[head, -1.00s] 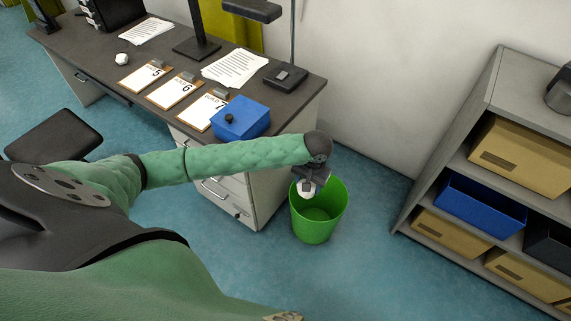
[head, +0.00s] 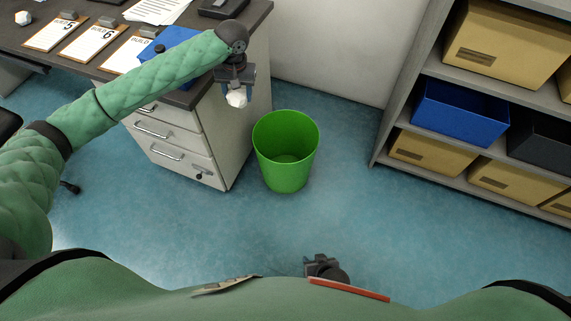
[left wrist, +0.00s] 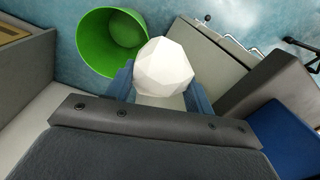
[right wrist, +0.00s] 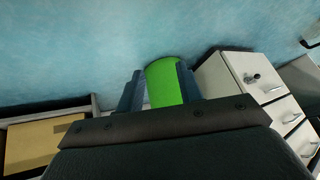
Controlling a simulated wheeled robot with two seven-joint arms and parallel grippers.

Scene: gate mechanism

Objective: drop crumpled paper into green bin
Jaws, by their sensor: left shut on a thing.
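A white crumpled paper ball (head: 237,98) is held between the fingers of my left gripper (head: 236,88), in front of the desk's drawer side. The ball fills the space between the fingers in the left wrist view (left wrist: 164,70). The green bin (head: 286,150) stands upright on the floor, to the right of and below the gripper. It shows upper left of the ball in the left wrist view (left wrist: 88,48), and its inside looks empty. My right gripper (head: 318,262) is low near my body; in the right wrist view its fingers (right wrist: 160,90) are apart with nothing between them.
The desk (head: 262,10) with white drawers stands left of the bin. A blue box (head: 180,42) and numbered clipboards lie on it, and another white paper ball (head: 23,18) is at the far left. A shelf (head: 385,130) with boxes stands at the right. The floor before the bin is clear.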

